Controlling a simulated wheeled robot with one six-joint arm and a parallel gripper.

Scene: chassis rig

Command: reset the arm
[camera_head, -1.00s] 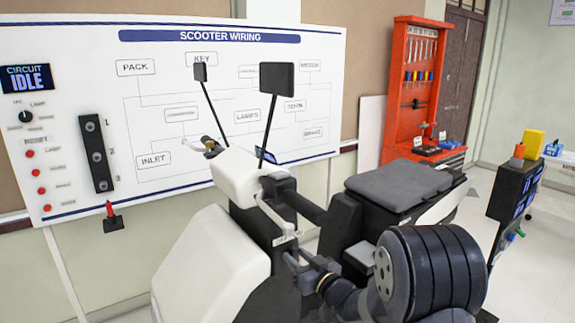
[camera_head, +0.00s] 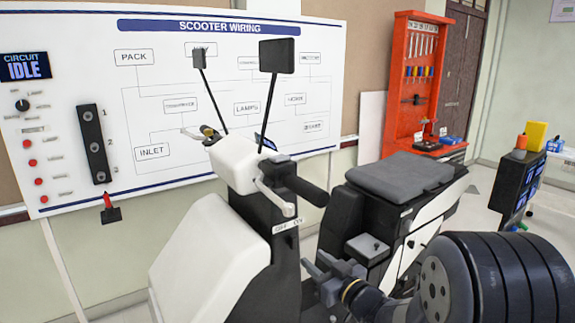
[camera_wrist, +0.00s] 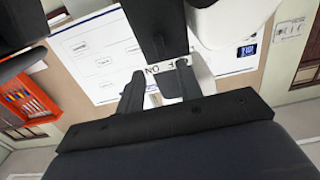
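My gripper (camera_head: 316,274) is in front of the scooter's dark column, right of and below the white "OFF ON" label (camera_head: 286,226). In the wrist view my gripper (camera_wrist: 158,88) shows two dark fingers with a gap between them. It is open, with nothing held. The label also shows in the wrist view (camera_wrist: 160,98), upside down, beyond and between the fingertips. The white and black scooter (camera_head: 212,255) stands before the wall board. My arm reaches in from the lower right of the head view.
The scooter's grey seat (camera_head: 400,177) and black handlebar grip (camera_head: 300,187) are close to my arm. The SCOOTER WIRING board (camera_head: 225,120) reads CIRCUIT IDLE. A red tool rack (camera_head: 412,80) and a dark screen stand (camera_head: 512,190) are at the right. Floor shows between them.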

